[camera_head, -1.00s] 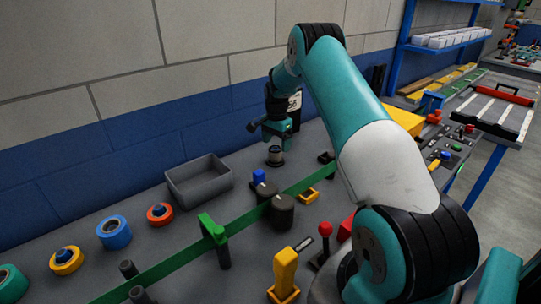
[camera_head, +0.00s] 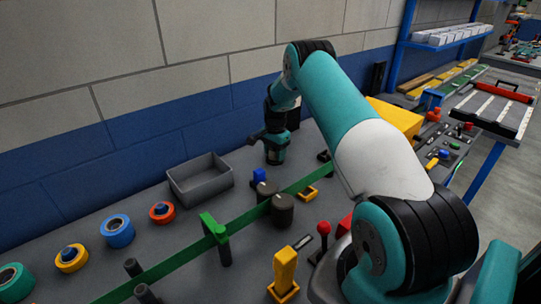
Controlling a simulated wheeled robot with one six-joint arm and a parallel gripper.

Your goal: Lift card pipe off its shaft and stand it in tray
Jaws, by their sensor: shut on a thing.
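My gripper (camera_head: 276,156) is low over the bench near the wall and points down. It is shut around the spot of a short dark upright piece with a pale ring, which I take to be the card pipe on its shaft. The gripper now hides that piece, so its exact seating and the shaft cannot be seen. The grey open tray (camera_head: 206,192) stands on the bench just left of my gripper, and it looks empty.
A green belt (camera_head: 180,262) crosses the bench in front of the tray, past dark rollers (camera_head: 283,211) and a green bracket (camera_head: 214,229).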

